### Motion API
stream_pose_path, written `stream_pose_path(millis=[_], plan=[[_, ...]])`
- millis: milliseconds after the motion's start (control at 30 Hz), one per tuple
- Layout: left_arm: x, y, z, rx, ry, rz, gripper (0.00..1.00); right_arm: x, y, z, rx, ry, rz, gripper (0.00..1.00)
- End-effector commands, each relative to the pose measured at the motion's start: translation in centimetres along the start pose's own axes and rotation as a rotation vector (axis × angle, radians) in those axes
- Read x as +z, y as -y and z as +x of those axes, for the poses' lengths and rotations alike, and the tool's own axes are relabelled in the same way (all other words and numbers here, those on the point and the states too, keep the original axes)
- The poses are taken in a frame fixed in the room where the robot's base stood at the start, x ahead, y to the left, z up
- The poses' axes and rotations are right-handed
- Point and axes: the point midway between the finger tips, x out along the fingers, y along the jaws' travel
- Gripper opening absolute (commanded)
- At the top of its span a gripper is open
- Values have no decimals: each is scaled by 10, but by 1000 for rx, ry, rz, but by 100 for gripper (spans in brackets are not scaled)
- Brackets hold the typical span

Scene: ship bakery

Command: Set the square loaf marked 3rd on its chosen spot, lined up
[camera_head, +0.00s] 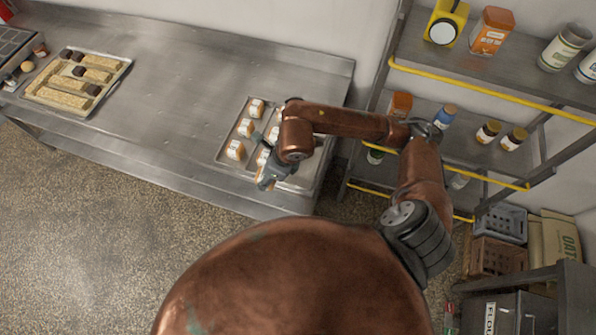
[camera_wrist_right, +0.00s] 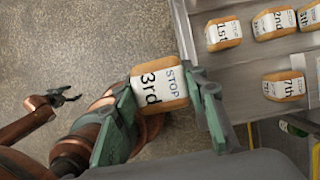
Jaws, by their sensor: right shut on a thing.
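The square loaf marked 3rd (camera_wrist_right: 158,90), brown with a white band also reading STOP, is between the green fingers of my right gripper (camera_wrist_right: 168,98) in the wrist view. Floor shows behind it, left of the tray's edge. In the head view my right gripper (camera_head: 268,180) is over the front part of the loaf tray (camera_head: 300,180) and hides much of it. Loaves marked 1st (camera_wrist_right: 223,33), 2nd (camera_wrist_right: 274,23) and 7th (camera_wrist_right: 285,87) sit in the tray. My left gripper (camera_wrist_right: 66,97) is far off over the floor, its fingers apart and empty. The chosen spot cannot be made out.
The steel table (camera_head: 190,100) is clear between the loaf tray and a pastry tray (camera_head: 78,82) at the far left. A shelf rack with a yellow rail (camera_head: 475,86) stands to the right, holding jars and tins. Crates (camera_head: 497,256) are below it.

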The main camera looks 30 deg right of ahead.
Motion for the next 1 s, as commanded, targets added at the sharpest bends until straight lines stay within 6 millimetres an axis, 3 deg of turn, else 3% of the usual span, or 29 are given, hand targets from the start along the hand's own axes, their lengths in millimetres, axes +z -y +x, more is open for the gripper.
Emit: stream_pose_path(millis=[167, 500, 700, 1000], plan=[[1, 0, -5, 0, 2, 0, 57, -12, 17, 3, -13, -8, 36, 15], [0, 0, -22, 0, 2, -1, 57, -60, 86, 22, -11, -9, 35, 15], [0, 1, -27, 0, 2, -1, 57, -83, 108, 49, -9, -5, 31, 15], [-1, 1, -31, 0, 1, -1, 57, -100, 124, 67, -9, -5, 31, 15]])
